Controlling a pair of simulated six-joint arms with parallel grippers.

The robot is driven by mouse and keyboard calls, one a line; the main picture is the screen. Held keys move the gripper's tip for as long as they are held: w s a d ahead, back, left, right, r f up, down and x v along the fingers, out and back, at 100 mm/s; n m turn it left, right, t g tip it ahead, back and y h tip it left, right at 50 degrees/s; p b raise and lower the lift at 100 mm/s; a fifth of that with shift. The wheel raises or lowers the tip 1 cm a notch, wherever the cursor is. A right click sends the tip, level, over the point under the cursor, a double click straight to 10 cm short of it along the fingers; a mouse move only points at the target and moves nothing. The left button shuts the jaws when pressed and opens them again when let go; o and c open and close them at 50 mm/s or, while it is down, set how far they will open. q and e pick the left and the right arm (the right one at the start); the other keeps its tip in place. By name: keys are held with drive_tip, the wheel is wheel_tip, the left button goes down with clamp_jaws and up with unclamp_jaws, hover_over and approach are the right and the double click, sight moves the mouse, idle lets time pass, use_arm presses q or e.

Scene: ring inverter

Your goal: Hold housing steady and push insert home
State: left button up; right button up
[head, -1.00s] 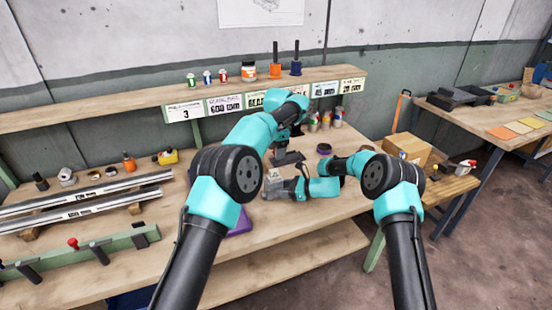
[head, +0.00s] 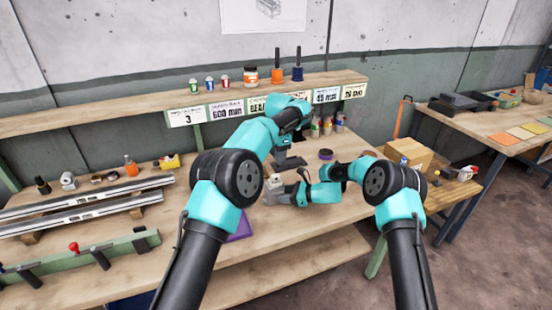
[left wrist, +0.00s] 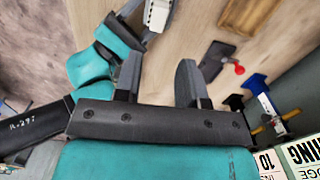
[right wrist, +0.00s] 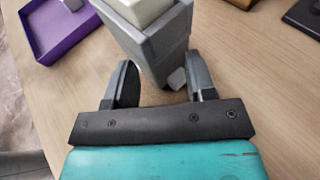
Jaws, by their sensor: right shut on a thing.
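My right gripper (right wrist: 162,85) is shut on the grey housing (right wrist: 158,52), one finger on each side of it. The pale insert (right wrist: 150,12) sits in the housing's open top with its upper part showing; how deep it sits is hidden. In the head view the housing (head: 270,199) and the pale insert (head: 275,182) are small, at the left end of my right gripper. My left gripper (left wrist: 158,75) is open, with nothing between its fingers. In the left wrist view the housing and insert (left wrist: 158,14) are at the top edge, apart from the left fingers.
A purple tray (right wrist: 40,52) lies on the bench near the housing. A dark round item (head: 326,154) and several small bottles stand behind. Metal rails (head: 85,203) and a green rack (head: 80,262) take up the bench's left side. A cardboard box (head: 408,153) stands at right.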

use_arm(q)
drive_tip(key=shift+s+a+f+n+t, duration=0.1)
drive_tip(key=shift+a+n+t, duration=0.1)
drive_tip(key=shift+n, duration=0.4)
drive_tip(key=shift+a+n+t, duration=0.1)
drive_tip(key=shift+n+t, duration=0.1)
drive_tip(key=shift+n, duration=0.4)
drive_tip(key=c, duration=0.5)
drive_tip(key=shift+s+a+f+n+t, duration=0.15)
drive_tip(key=shift+n+t, duration=0.25)
drive_tip(key=shift+n, duration=0.6)
clamp_jaws()
drive_tip(key=n, duration=0.1)
drive_tip(key=s+n+t, duration=0.1)
drive_tip(key=n, duration=0.1)
drive_tip(key=shift+s+a+f+h, duration=0.1)
drive_tip(key=shift+f+h, duration=0.1)
drive_tip(key=shift+h, duration=0.1)
drive_tip(key=shift+s+a+f+n+t, duration=0.15)
drive_tip(key=shift+s+n, duration=0.2)
drive_tip(key=shift+n, duration=0.25)
drive_tip(key=shift+s+d+n+t, duration=0.15)
drive_tip(key=shift+s+n, duration=0.15)
drive_tip(key=shift+n, duration=0.3)
drive_tip(key=shift+a+f, duration=0.1)
